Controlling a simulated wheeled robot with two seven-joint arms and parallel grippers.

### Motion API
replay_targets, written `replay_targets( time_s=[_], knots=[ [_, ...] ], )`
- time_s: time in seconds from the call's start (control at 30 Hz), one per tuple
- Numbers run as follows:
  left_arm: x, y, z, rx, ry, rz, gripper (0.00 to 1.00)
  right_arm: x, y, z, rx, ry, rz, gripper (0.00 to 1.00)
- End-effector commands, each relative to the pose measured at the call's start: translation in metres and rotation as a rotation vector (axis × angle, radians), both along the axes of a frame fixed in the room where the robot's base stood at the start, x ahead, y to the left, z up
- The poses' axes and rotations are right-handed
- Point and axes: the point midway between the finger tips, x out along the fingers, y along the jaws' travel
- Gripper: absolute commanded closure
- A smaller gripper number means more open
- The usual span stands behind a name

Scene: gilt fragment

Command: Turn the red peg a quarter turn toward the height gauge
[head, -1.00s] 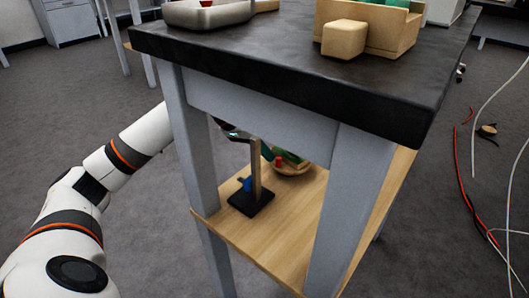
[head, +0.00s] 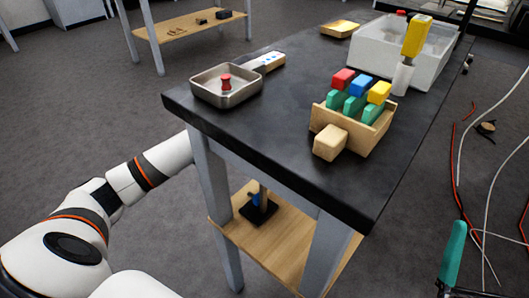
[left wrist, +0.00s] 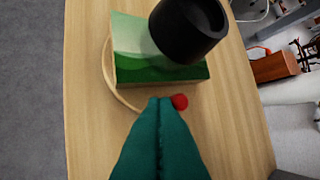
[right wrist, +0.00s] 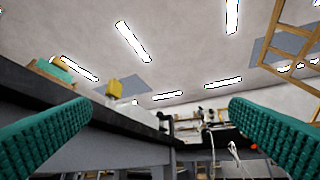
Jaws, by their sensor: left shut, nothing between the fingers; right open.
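In the left wrist view a small red round-topped piece (left wrist: 180,102), possibly the red peg, is on the wooden lower shelf. My left gripper (left wrist: 160,100) is shut and empty, its tips just beside that piece; contact cannot be told. In the head view the left arm passes behind the table and its gripper is hidden. A stand with black base (head: 258,209) and blue knob, possibly the height gauge, is on the shelf, its top hidden by the tabletop. Another red peg-like piece (head: 226,82) stands in a metal tray (head: 240,98). My right gripper (right wrist: 160,115) is open and empty.
The dark tabletop (head: 275,125) holds a wooden box (head: 360,130) of coloured pieces and a white bin (head: 390,55). Cables (head: 458,170) lie on the right floor.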

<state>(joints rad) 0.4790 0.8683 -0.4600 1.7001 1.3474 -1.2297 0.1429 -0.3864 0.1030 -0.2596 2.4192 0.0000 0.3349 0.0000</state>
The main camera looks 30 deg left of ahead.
Motion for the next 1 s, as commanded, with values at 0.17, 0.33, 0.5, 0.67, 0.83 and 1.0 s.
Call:
replay_targets(
  time_s=[0.17,0.33,0.5,0.67,0.83,1.0],
  knots=[
    [-0.001,-0.003,0.002,0.001,0.001,0.019,1.00,0.023,0.001,-0.029,-0.073,0.266,-0.014,0.00],
    [-0.002,-0.004,0.002,0.000,0.000,0.040,1.00,0.036,-0.001,-0.062,-0.137,0.493,-0.029,0.00],
    [-0.002,-0.005,0.001,0.000,-0.002,0.055,1.00,0.040,-0.004,-0.089,-0.181,0.660,-0.037,0.00],
    [-0.002,-0.005,0.000,0.000,-0.002,0.060,1.00,0.040,-0.005,-0.100,-0.197,0.720,-0.040,0.00],
    [-0.002,-0.005,-0.001,0.000,-0.002,0.060,1.00,0.040,-0.005,-0.101,-0.198,0.722,-0.040,0.00],
    [-0.002,-0.005,0.000,0.000,-0.002,0.060,1.00,0.040,-0.005,-0.100,-0.198,0.722,-0.040,0.00]
  ],
)
